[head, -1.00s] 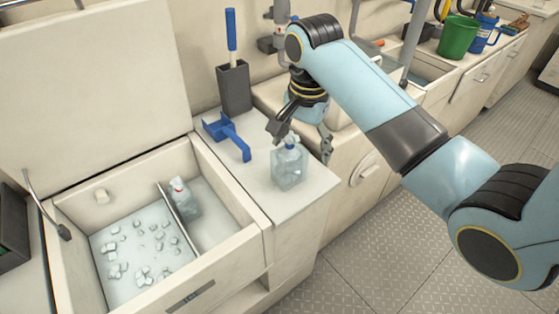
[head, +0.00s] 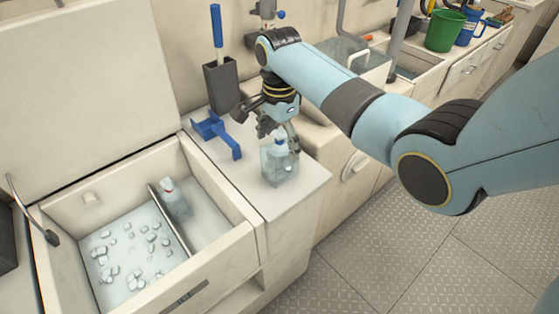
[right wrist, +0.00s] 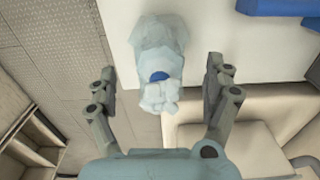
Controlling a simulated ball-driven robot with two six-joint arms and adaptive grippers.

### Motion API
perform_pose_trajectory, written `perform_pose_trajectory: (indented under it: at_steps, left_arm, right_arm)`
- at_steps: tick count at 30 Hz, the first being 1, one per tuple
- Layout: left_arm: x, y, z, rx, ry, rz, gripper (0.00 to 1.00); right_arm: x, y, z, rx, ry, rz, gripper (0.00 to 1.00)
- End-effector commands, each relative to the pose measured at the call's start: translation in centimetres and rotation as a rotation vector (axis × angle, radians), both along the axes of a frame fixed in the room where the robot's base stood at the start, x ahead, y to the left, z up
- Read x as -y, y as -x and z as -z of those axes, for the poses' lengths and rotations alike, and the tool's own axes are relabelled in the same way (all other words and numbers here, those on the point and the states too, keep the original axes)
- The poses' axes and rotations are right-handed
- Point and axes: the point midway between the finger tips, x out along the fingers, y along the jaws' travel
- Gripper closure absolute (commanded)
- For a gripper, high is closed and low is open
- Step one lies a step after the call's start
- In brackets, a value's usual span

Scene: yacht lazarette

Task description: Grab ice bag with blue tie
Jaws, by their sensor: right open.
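A clear ice bag with a blue tie (head: 279,162) stands on the white counter (head: 300,188), to the right of the open ice chest. My right gripper (head: 277,130) is open just above and behind it in the head view. In the right wrist view the bag (right wrist: 158,50) shows its blue tie (right wrist: 159,76) and gathered top, which lies between the spread fingers (right wrist: 162,100); neither finger visibly touches it. My left gripper is not in view.
The open chest (head: 240,248) has loose ice in its left compartment and a divider (head: 170,222). A green bucket (head: 445,32) stands far right.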

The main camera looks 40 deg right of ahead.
Motion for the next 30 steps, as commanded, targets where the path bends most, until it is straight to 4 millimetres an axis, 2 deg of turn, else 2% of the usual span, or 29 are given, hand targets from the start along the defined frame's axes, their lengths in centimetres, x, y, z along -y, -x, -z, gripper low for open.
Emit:
perform_pose_trajectory:
  at_steps: [3, 6, 14, 30]
  left_arm:
    - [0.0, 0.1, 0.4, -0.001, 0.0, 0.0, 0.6]
    - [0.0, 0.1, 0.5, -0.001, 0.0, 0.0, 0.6]
    - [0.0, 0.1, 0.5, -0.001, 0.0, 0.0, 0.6]
    - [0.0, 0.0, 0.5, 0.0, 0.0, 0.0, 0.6]
  right_arm:
    - [0.0, 0.1, 2.1, -0.003, -0.001, -0.001, 0.15]
    - [0.0, 0.0, 3.0, -0.001, -0.001, -0.001, 0.15]
    - [0.0, 0.0, 3.1, 0.0, 0.0, -0.001, 0.17]
    - [0.0, 0.0, 3.1, 0.0, 0.0, -0.001, 0.87]
